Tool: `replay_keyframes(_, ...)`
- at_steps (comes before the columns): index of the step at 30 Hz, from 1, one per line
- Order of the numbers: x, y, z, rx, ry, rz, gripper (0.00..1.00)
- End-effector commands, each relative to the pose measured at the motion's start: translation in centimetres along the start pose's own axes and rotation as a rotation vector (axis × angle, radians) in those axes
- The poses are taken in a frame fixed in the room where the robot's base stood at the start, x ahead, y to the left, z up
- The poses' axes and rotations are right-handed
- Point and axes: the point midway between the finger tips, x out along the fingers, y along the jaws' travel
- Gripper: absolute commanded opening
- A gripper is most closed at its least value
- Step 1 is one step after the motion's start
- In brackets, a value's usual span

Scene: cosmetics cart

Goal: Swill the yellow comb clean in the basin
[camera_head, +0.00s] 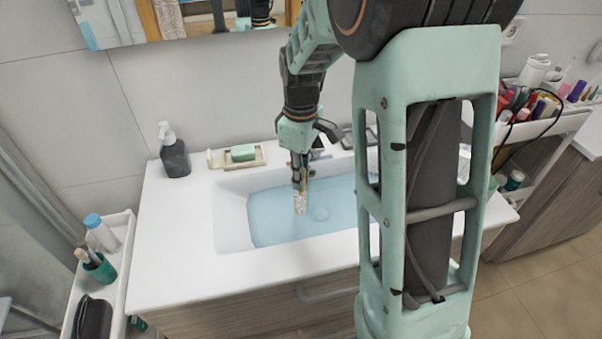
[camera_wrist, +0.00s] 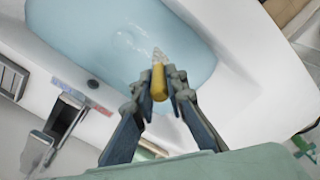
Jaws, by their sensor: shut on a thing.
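My gripper (camera_head: 300,180) points down over the basin (camera_head: 232,222), which holds pale blue water (camera_head: 275,222). It is shut on the yellow comb, which shows between the fingertips in the wrist view (camera_wrist: 159,82). The wrist view also shows my gripper (camera_wrist: 160,88) from behind. The comb's lower end looks whitish and blurred at the water, and faint ripples show beside it in the wrist view. I cannot tell how deep the comb reaches. The faucet (camera_wrist: 62,120) is at the left in the wrist view.
A dark soap pump (camera_head: 174,158) and a green soap bar (camera_head: 243,152) on a dish stand behind and left of the basin. A white cart (camera_head: 120,255) with a cup is at the left. A shelf (camera_head: 560,122) of cosmetics is at the right. The counter's left front is clear.

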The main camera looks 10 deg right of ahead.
Motion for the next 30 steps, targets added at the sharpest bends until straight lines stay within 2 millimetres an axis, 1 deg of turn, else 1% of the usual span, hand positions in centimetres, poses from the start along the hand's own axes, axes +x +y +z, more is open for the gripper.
replay_keyframes(1,1.0,0.0,0.0,0.0,-0.001,-0.001,0.0)
replay_keyframes(18,6.5,0.0,0.0,0.0,-0.001,-0.001,0.0)
replay_keyframes(24,7.8,0.0,0.0,0.0,0.0,0.0,0.0)
replay_keyframes(30,8.2,0.0,0.0,0.0,0.0,0.0,0.0)
